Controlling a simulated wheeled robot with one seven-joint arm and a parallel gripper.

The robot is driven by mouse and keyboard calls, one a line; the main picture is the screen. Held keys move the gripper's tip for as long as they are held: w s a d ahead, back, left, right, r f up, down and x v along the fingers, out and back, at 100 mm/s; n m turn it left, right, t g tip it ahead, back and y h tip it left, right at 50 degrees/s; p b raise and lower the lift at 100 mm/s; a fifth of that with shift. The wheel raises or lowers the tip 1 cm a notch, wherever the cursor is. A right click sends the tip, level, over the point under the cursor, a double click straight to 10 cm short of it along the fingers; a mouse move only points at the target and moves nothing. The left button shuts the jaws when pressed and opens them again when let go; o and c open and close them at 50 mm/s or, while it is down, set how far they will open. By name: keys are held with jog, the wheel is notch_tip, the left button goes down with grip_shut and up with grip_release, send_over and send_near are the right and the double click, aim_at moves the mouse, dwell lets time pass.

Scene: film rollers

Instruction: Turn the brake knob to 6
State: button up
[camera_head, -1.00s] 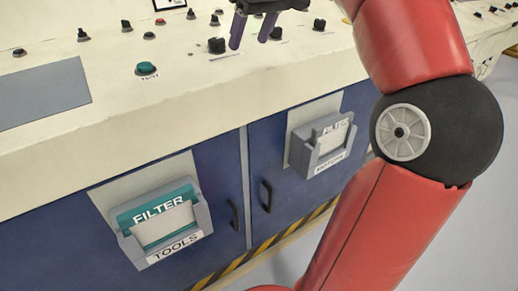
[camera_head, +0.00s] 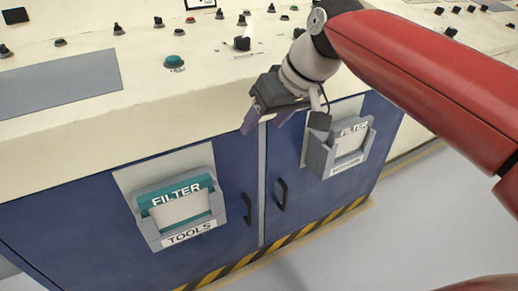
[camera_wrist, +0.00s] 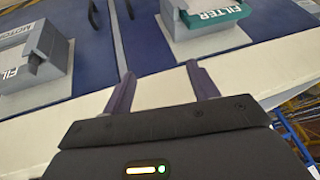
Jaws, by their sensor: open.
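A black knob (camera_head: 242,43) with small markings around it stands on the cream panel, behind my gripper. Its label is too small to read, so I cannot confirm that it is the brake knob or tell its setting. My gripper (camera_head: 266,122) is open and empty, with purple fingers pointing down. In the head view it appears at the panel's front edge, over the blue cabinet front, apart from the knob. In the wrist view the open fingers (camera_wrist: 160,78) show against the cream edge and blue doors; no knob is visible there.
A teal button (camera_head: 174,62) and several small black knobs line the panel. A teal FILTER holder marked TOOLS (camera_head: 178,210) and a grey holder (camera_head: 341,148) stick out from the blue doors. Door handles (camera_head: 282,194) protrude below. The floor at right is clear.

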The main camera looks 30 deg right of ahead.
jog(key=shift+s+a+f, duration=1.65)
jog(key=shift+f, duration=0.15)
jog(key=s+a+f+m+h, duration=0.1)
jog(key=s+a+f+h, duration=0.1)
jog(key=s+f, duration=0.3)
notch_tip(320, 180, down, 4)
jog(key=shift+s+a+f+t+h, duration=0.15)
jog(key=shift+a+t+h, duration=0.2)
jog(key=shift+a, duration=0.5)
